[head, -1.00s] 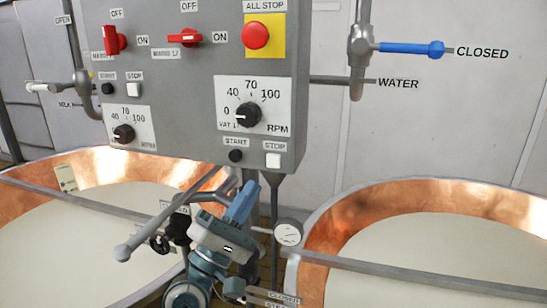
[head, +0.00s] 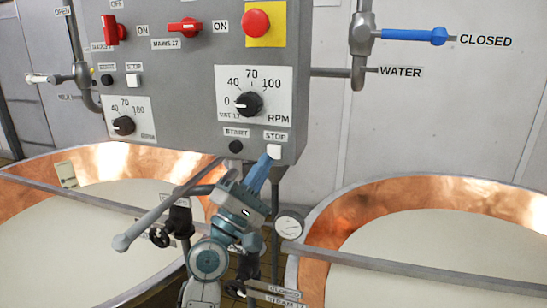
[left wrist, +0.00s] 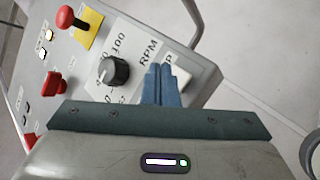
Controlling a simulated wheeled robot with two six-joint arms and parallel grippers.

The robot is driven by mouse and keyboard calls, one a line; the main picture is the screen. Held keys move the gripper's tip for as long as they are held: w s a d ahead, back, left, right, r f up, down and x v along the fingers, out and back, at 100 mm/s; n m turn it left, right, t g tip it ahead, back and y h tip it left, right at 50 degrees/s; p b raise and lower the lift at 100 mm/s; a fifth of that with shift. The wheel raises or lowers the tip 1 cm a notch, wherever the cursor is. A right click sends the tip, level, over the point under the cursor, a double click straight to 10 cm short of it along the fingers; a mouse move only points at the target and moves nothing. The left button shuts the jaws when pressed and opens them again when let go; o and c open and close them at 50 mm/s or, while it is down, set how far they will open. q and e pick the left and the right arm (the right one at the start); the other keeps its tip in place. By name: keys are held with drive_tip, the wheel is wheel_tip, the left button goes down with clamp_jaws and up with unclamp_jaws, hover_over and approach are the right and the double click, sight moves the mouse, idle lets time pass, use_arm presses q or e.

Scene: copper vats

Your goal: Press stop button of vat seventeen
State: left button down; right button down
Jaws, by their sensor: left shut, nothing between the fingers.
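The white stop button (head: 273,151) sits under a STOP label at the lower right of the grey control panel (head: 190,95), below the vat 17 RPM dial (head: 249,104). The black start button (head: 236,147) is to its left. My left gripper (head: 267,160) is shut and empty, its blue fingertips at the lower edge of the stop button in the head view. I cannot tell whether they touch it. My right gripper is not in view.
The red all-stop button (head: 255,22) and red switch (head: 184,27) are higher on the panel. A second white stop button (head: 134,81) is at left. Copper vats (head: 420,200) with rails stand below. A gauge (head: 289,225) is right of my arm.

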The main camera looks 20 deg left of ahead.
sight(274, 151)
use_arm(q)
drive_tip(key=shift+w, duration=0.75)
idle(1.1)
drive_tip(key=shift+w, duration=0.1)
idle(0.4)
drive_tip(key=shift+w+b, duration=0.3)
drive_tip(key=shift+w, duration=0.05)
